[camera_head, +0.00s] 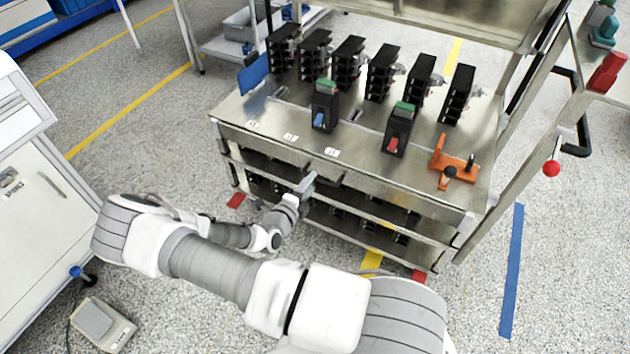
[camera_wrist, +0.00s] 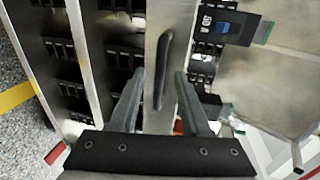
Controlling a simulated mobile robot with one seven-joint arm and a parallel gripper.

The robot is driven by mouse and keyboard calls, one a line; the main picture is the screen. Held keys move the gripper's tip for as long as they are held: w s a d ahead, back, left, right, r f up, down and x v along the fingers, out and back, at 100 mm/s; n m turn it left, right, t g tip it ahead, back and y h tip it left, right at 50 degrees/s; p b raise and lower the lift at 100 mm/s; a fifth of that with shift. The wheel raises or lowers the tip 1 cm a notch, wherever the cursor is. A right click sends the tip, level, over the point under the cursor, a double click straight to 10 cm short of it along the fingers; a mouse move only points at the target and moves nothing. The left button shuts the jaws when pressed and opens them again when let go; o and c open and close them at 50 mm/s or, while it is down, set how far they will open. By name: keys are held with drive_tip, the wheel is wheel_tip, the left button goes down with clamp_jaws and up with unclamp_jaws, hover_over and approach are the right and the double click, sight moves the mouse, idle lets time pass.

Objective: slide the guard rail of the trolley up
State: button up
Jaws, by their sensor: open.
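The trolley (camera_head: 270,112) is a metal cart with a steel top and lower shelves. Its guard rail appears to be the flat steel strip (camera_head: 400,195) along the front edge, below the top. In the wrist view the strip (camera_wrist: 158,30) runs up the picture and has a long dark slot or grip (camera_wrist: 163,70). My gripper (camera_head: 308,181) is at the middle of the trolley's front, close to the strip. In the wrist view my gripper (camera_wrist: 160,75) is open, with one finger on each side of the slot. Whether the fingertips touch the strip cannot be told.
Several black breakers (camera_head: 383,72) stand on the top. Two breakers with green tops (camera_head: 325,103) are nearer the front, and an orange bracket (camera_head: 462,160) is at the right. A white cabinet (camera_head: 35,190) stands left. Lower shelves hold more dark units.

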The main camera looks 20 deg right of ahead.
sight(322, 175)
drive_tip(key=shift+b+x, duration=0.3)
drive_tip(key=shift+x, duration=1.45)
drive_tip(key=shift+r, duration=0.1)
clamp_jaws()
